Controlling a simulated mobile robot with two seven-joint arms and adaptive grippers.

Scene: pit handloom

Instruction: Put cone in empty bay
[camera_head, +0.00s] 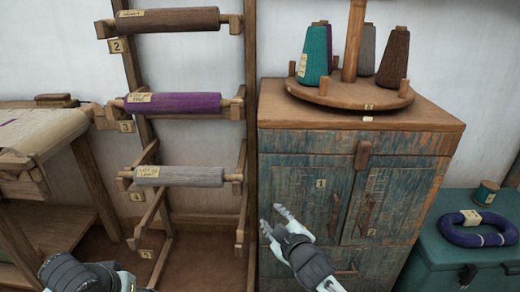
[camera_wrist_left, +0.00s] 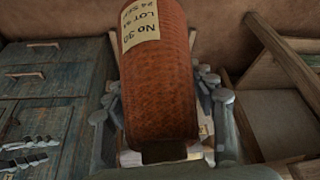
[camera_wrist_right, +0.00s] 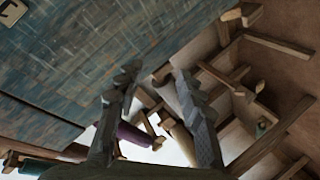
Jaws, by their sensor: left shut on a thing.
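A rust-orange cone (camera_wrist_left: 158,85) with a cream "No 30" label fills the middle of the left wrist view. My left gripper (camera_wrist_left: 165,118) is shut around it; the fingers show on both sides. In the head view only part of my left arm shows at the bottom left; its gripper and the cone are out of frame. A round wooden stand (camera_head: 345,94) on the cabinet carries a teal cone (camera_head: 314,56), a grey cone (camera_head: 366,50) and a brown cone (camera_head: 394,58), with a purple one mostly hidden behind. Its front shows no cone. My right gripper (camera_head: 273,219) is open and empty before the cabinet.
The worn blue cabinet (camera_head: 310,190) has doors with protruding handles. A wooden rack with a brown roll (camera_head: 168,20), a purple roll (camera_head: 175,103) and a grey roll (camera_head: 180,176) stands left of it. A blue ring (camera_head: 478,228) lies on a teal chest (camera_head: 450,262) at right.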

